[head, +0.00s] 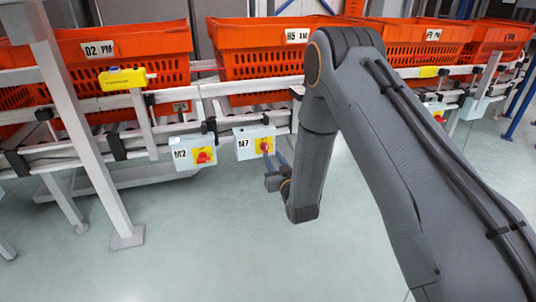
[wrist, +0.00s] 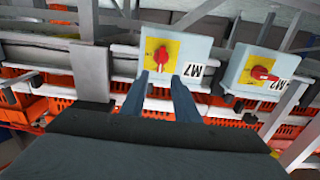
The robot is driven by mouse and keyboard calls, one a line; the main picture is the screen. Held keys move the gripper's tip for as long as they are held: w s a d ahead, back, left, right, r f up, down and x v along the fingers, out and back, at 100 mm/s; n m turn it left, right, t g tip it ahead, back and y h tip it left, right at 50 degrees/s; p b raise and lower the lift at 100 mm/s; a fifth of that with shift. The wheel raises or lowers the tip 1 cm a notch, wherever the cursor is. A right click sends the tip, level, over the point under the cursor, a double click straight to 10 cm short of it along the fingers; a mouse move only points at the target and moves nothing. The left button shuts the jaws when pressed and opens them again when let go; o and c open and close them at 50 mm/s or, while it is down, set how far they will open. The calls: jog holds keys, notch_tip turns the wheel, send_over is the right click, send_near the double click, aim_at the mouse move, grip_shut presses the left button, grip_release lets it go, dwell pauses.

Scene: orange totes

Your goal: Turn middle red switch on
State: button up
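The M7 box (head: 249,136) is pale blue with a yellow plate and a red rotary switch (head: 266,146). It hangs on the rail between the M2 box on the left and another box far right. In the wrist view its red switch (wrist: 161,56) has its handle roughly along the picture's vertical. My gripper (wrist: 161,78) is open and empty. Its two fingertips are at the lower edge of the yellow plate, one to either side of the handle's line. Contact cannot be told. In the head view my gripper (head: 275,160) is partly hidden by my arm.
The M2 box (head: 182,156) has a similar red switch (head: 203,157); it shows inverted in the wrist view (wrist: 259,72). Orange totes (head: 100,50) line the conveyor above. A grey post (head: 72,95) stands at left. The floor in front is clear.

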aim_at(267, 147)
jog(key=shift+b+x, duration=1.35)
jog(key=shift+x, duration=1.85)
grip_shut()
